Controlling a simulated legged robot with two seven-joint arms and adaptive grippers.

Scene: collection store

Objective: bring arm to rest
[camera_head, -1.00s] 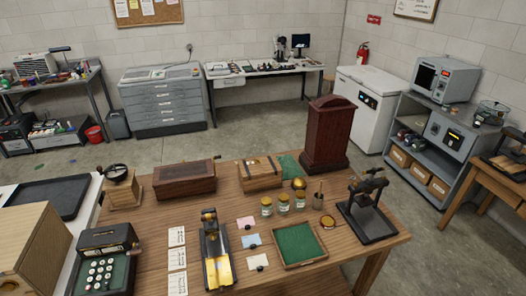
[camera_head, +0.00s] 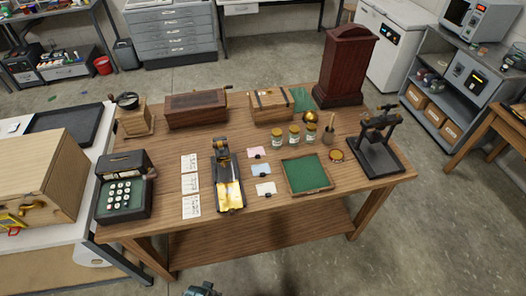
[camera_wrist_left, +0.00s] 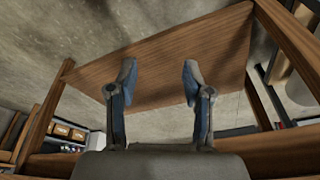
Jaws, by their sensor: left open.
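My left gripper (camera_wrist_left: 160,85) shows in the left wrist view with its two blue-grey fingers wide apart and nothing between them. Behind the fingers is a brown wooden board of a table (camera_wrist_left: 185,55), with wooden legs at both sides. I cannot tell how far the fingers are from the board. In the head view a small dark mechanical part of mine (camera_head: 203,289) shows at the bottom edge, in front of the wooden table (camera_head: 290,205). I cannot tell which arm it belongs to. My right gripper is not in view.
The table holds a cash register (camera_head: 124,187), a brass-bedded device (camera_head: 228,180), a green-lined tray (camera_head: 307,190), several jars, boxes and a black press (camera_head: 377,150). A lower shelf (camera_head: 260,243) runs beneath. Floor is clear at the bottom right.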

